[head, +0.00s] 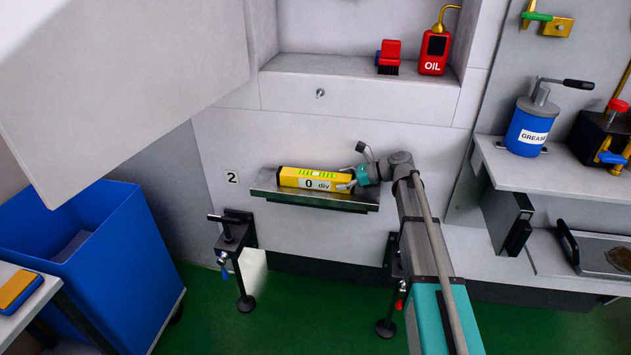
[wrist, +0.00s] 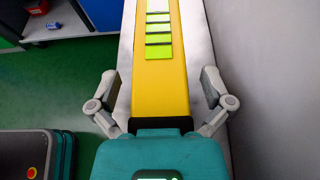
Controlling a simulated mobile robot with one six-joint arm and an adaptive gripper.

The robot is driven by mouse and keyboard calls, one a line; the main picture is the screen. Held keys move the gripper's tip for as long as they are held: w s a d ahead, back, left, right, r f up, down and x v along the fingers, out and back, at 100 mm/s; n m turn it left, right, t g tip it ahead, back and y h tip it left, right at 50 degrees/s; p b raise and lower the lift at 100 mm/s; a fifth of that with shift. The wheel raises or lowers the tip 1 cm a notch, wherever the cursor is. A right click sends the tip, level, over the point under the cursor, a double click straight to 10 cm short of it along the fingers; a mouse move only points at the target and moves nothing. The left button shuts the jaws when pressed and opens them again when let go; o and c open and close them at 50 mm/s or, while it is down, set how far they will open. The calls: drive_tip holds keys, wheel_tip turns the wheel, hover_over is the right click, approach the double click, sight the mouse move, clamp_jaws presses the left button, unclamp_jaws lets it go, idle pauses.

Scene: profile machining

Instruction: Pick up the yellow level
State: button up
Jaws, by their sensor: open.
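The yellow level (head: 307,179) lies on a small metal shelf (head: 315,198) against the grey wall in the head view. Its front carries a white label reading "0 div", and green marks show on its top. In the wrist view the level (wrist: 160,75) runs lengthwise away from my gripper, with green and white vial strips on it and a black end near me. My gripper (head: 351,180) is at the level's right end. In the wrist view my gripper (wrist: 160,100) is open, with one finger on each side of the level.
A clamp (head: 233,228) stands below left of the shelf. A recess above holds a red brush (head: 389,56) and a red oil can (head: 434,52). A blue bin (head: 115,260) stands at the left. A grease can (head: 530,122) stands on the right shelf.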

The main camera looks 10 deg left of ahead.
sight(324, 175)
drive_tip(key=c, duration=1.2)
drive_tip(key=shift+r, duration=0.2)
wheel_tip(324, 175, up, 3)
drive_tip(key=p, duration=0.3)
drive_tip(key=shift+f, duration=0.1)
drive_tip(key=shift+s+d+r+p, duration=0.5)
drive_tip(key=shift+s+r+p, duration=1.15)
drive_tip(key=shift+s, duration=0.65)
drive_tip(key=shift+s+d+r+p, duration=0.5)
drive_tip(key=shift+s+r+p, duration=1.2)
drive_tip(key=shift+s, duration=0.55)
drive_tip(key=shift+s+d+r+p, duration=0.5)
drive_tip(key=shift+s+r+p, duration=1.15)
drive_tip(key=shift+s, duration=0.65)
drive_tip(key=shift+f, duration=0.1)
